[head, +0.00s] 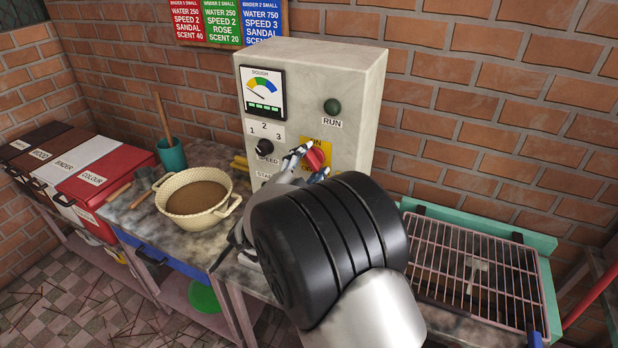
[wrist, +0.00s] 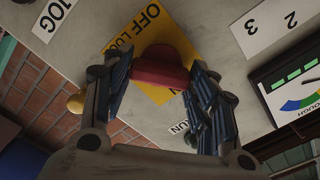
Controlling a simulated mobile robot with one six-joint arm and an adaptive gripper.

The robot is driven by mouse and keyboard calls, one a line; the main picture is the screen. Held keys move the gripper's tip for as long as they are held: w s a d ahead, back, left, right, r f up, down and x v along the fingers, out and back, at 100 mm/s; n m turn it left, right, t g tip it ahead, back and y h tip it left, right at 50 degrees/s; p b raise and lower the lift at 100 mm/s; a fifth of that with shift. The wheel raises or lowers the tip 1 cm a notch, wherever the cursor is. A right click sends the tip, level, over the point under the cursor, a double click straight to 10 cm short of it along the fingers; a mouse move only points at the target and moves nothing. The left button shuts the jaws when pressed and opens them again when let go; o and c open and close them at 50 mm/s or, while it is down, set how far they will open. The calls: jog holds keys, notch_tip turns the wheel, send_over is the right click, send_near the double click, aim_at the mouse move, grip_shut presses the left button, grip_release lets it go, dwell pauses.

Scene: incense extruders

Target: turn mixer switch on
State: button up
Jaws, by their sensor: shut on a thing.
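The mixer's control box (head: 352,80) is a pale grey cabinet on the bench, with a dough gauge, a black speed knob (head: 264,147) and a green RUN lamp (head: 332,106). The red switch handle (head: 315,156) sits on a yellow plate (head: 322,149) on its front. The handle also shows in the wrist view (wrist: 163,67), against the yellow plate (wrist: 150,28) lettered "OFF". My gripper (head: 305,162) is at the handle, its fingers on either side and shut on it. In the wrist view my gripper (wrist: 160,75) spans the red handle. My arm hides the box's lower front.
A cream bowl (head: 193,198) of brown dough, a teal cup (head: 171,154) and small tools stand on the bench left of the box. Lidded bins (head: 100,190) are farther left. A wire rack (head: 478,275) lies at right. Brick wall is behind.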

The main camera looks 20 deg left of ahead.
jog(key=m+b, duration=0.3)
jog(key=shift+f+m, duration=0.15)
jog(key=shift+m, duration=1.95)
jog(key=o, duration=1.1)
jog(key=shift+c, duration=0.2)
jog(key=s, duration=1.2)
jog(key=shift+a, duration=0.45)
